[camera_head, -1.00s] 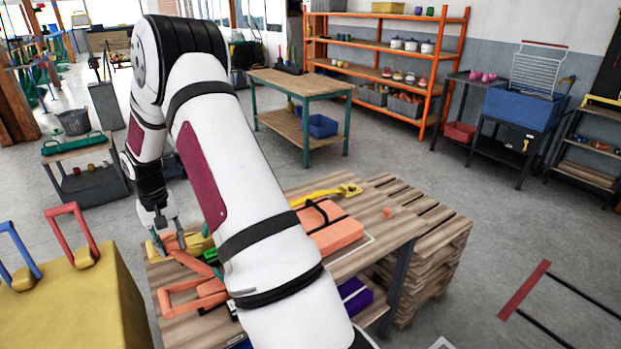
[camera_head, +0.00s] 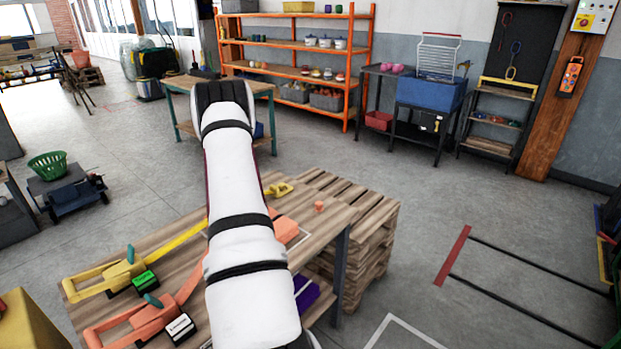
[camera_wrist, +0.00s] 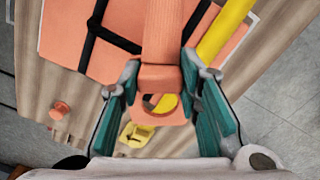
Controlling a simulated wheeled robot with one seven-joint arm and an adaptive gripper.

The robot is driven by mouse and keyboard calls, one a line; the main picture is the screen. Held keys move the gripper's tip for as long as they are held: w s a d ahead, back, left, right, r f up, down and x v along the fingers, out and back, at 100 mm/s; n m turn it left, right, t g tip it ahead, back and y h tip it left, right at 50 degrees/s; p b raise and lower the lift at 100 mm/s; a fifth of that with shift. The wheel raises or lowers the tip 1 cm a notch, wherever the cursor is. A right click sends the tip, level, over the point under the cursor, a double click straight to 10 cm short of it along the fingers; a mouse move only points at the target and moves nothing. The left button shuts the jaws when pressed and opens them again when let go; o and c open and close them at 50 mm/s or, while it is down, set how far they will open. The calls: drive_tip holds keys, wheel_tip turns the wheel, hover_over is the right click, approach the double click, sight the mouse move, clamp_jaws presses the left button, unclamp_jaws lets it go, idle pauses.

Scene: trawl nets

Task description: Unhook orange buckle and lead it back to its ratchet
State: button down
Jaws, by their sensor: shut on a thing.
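In the wrist view, my gripper (camera_wrist: 160,72) has its teal fingers on both sides of the orange buckle (camera_wrist: 165,78), shut on it. The orange strap runs up from the buckle. A hole shows in the buckle's plate, with yellow seen through it. In the head view, the orange ratchet (camera_head: 150,318) lies at the table's near left, its strap leading right behind my arm. My gripper and the buckle are hidden there by my arm. A small orange peg (camera_wrist: 60,110) stands apart from the buckle; it also shows in the head view (camera_head: 319,207).
The yellow ratchet (camera_head: 120,275) lies beside the orange one, its yellow strap (camera_head: 182,240) crossing to a yellow buckle (camera_head: 279,190). An orange block (camera_wrist: 85,35) with black bands lies under the gripper. Stacked pallets (camera_head: 365,225) stand beside the table.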

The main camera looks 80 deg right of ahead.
drive_tip(key=s+d+m, duration=0.3)
drive_tip(key=s+d, duration=0.3)
drive_tip(key=s, duration=0.5)
drive_tip(key=s+d+m, duration=0.3)
drive_tip(key=s+d, duration=0.2)
drive_tip(key=s, duration=0.7)
drive_tip(key=w+a+b, duration=0.1)
drive_tip(key=w+a, duration=0.7)
drive_tip(key=a, duration=0.5)
drive_tip(key=w+a+b, duration=0.1)
drive_tip(key=w+a, duration=0.7)
drive_tip(key=a, duration=0.4)
drive_tip(key=w+a, duration=0.8)
drive_tip(key=a, duration=0.5)
drive_tip(key=shift+s+d+f+b, duration=0.15)
drive_tip(key=shift+f+b, duration=1.8)
drive_tip(key=shift+f, duration=1.05)
drive_tip(key=shift+s+d+f+b, duration=0.15)
drive_tip(key=shift+f+b, duration=1.8)
drive_tip(key=shift+f, duration=1)
drive_tip(key=shift+a, duration=0.1)
drive_tip(key=c, duration=1.1)
unclamp_jaws()
drive_tip(key=shift+r, duration=0.1)
wheel_tip(320, 180, up, 12)
drive_tip(key=shift+f, duration=0.1)
